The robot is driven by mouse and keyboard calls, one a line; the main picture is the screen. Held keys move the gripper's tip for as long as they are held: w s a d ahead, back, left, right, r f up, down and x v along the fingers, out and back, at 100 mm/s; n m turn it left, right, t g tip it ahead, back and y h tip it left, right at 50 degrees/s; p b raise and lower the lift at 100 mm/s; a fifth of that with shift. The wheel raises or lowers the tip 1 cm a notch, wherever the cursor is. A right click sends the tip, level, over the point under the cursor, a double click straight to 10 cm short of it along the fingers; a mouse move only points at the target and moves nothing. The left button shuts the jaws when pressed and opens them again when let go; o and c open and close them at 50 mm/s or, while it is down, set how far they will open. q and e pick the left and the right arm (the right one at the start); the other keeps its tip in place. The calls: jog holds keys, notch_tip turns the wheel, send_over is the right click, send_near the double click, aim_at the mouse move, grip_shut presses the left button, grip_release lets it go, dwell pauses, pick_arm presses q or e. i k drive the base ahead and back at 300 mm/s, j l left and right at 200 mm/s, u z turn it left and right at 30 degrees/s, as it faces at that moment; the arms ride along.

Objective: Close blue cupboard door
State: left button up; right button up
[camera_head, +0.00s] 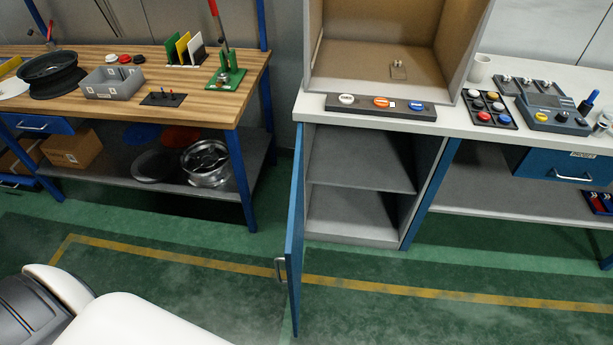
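The blue cupboard door (296,225) stands wide open, swung out toward me on its left-side hinge and seen almost edge-on. Its metal handle (280,270) is on the door's left-facing side, near the free edge. The grey cupboard (352,240) under the white worktop is open and its two visible shelf levels are empty. A white and dark part of my own body shows at the lower left, apart from the door. Neither gripper's fingers show in the head view.
A wooden workbench (190,80) with blue legs stands at the left. A white worktop (450,118) carries a button bar (380,106), a control box (553,112) and an open box (385,40). A blue drawer (560,163) is at the right. The green floor (180,290) around the door is clear.

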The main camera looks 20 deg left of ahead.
aim_at(292, 240)
jog(key=i+j, duration=0.1)
jog(key=j, duration=1)
jog(key=i+j, duration=0.15)
jog(key=j, duration=0.4)
